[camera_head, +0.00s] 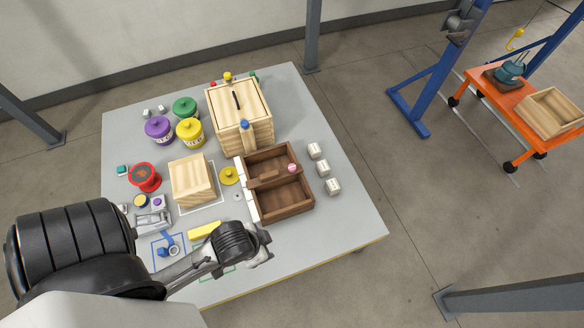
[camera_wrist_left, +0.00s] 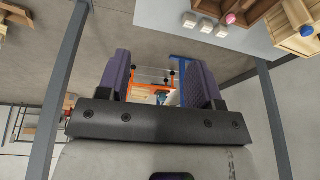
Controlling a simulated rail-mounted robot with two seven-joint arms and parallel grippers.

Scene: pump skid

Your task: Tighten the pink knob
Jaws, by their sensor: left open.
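The pink knob (camera_head: 292,168) is a small round piece at the right side of the dark brown wooden tray (camera_head: 290,208) on the table. It also shows at the top right of the left wrist view (camera_wrist_left: 230,18), beside the tray's edge. My left gripper (camera_wrist_left: 159,62) is open and empty, its two purple-grey fingers apart with only distant floor and the orange cart between them. In the head view my left gripper (camera_head: 262,246) is over the table's front part, in front of the tray and well apart from the knob. My right gripper is in neither view.
White cubes (camera_head: 323,169) stand right of the tray. A light wooden box (camera_head: 240,120) with a blue-topped part (camera_head: 245,125) stands behind it. The table's right front (camera_head: 350,225) is clear.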

